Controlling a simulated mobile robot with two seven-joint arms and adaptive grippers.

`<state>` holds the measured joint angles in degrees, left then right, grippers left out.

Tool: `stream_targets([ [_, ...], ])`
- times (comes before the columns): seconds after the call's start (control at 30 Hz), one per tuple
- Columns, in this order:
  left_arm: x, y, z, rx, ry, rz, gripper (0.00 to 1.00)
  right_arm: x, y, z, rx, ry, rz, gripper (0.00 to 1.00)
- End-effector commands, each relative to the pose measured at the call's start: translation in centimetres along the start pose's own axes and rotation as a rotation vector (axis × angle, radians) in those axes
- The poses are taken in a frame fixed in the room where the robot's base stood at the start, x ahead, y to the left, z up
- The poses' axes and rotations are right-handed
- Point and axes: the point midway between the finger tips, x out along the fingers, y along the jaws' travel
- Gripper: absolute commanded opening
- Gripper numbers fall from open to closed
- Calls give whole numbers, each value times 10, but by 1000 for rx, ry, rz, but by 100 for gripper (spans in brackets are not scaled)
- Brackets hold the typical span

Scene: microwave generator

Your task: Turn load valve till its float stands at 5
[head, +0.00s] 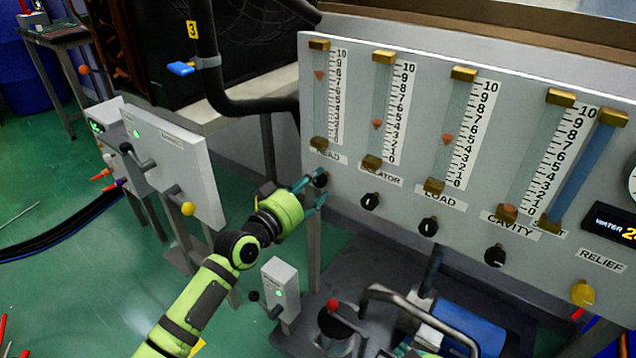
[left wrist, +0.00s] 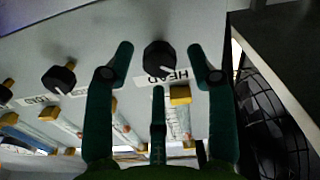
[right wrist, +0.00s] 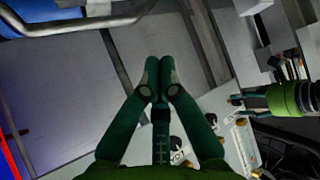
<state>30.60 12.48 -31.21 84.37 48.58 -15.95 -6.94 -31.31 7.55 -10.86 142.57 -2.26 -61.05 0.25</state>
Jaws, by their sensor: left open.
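The load valve is a black knob (head: 428,226) under the LOAD label (head: 440,200) on the grey panel. Its orange float (head: 447,139) stands at about 4 to 5 on the load scale (head: 474,136). My left gripper (head: 314,190) is open at the HEAD knob, left of the load valve. In the left wrist view its fingers (left wrist: 160,50) stand on either side of the black HEAD knob (left wrist: 160,58), apart from it. My right gripper (right wrist: 162,64) is shut and empty, its fingertips together.
The neighbouring knob (head: 370,201) and the CAVITY knob (head: 495,255) flank the load valve. A yellow RELIEF knob (head: 583,292) sits far right. A metal pipe handle (head: 400,300), a red-topped lever (head: 333,306) and a blue cylinder (head: 470,325) stand below the panel.

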Motion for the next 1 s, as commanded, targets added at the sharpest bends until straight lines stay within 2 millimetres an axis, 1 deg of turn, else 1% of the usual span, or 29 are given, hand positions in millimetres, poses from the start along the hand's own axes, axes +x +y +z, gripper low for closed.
stream_targets([
  [0.03, 6, 1, 1, 0, 2, 2, 56, 2, -2, -9, -4, 52, -3, 0],
  [0.1, 12, 0, 1, 1, 1, 1, 56, 2, -5, -23, -9, 120, -8, 0],
  [0.2, 19, 0, 1, -1, 1, 1, 56, 1, -8, -40, -14, 203, -13, 0],
  [0.3, 24, 0, 0, -1, 2, 1, 56, -1, -10, -53, -19, 266, -16, 0],
  [0.5, 29, 0, 0, 0, 0, 0, 56, -4, -13, -65, -22, 324, -21, 0],
  [0.73, 29, 0, 0, 0, 0, 0, 56, -5, -13, -66, -22, 327, -21, 0],
  [0.77, 29, 0, 0, 0, 0, 0, 52, -5, -13, -65, -22, 327, -21, 0],
  [0.8, 29, 0, 0, 0, 0, 0, 36, -4, -13, -65, -22, 327, -21, 0],
  [0.9, 29, 0, 0, 0, 0, 0, 0, -4, -13, -65, -22, 326, -21, 0],
  [1.0, 29, 0, 0, 0, 1, 0, 0, -4, -13, -65, -21, 326, -21, 0],
])
